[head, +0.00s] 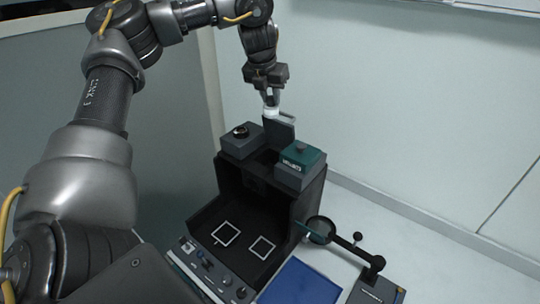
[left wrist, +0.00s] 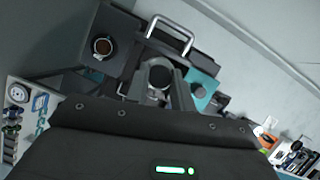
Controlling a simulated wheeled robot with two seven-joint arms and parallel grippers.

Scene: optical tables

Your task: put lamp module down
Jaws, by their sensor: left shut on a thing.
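My left gripper (head: 270,98) is above the back of the black cabinet, pointing down. It is shut on a dark grey piece with a pale upper part, which I take to be the lamp module (head: 280,128). The module is tilted and sits over the cabinet top between two blocks; whether it touches the top is hard to tell. In the left wrist view the gripper fingers (left wrist: 164,88) show close up, with a silver handle (left wrist: 172,32) just beyond them. The grip itself is partly hidden. My right gripper is not in view.
Walls are close behind.

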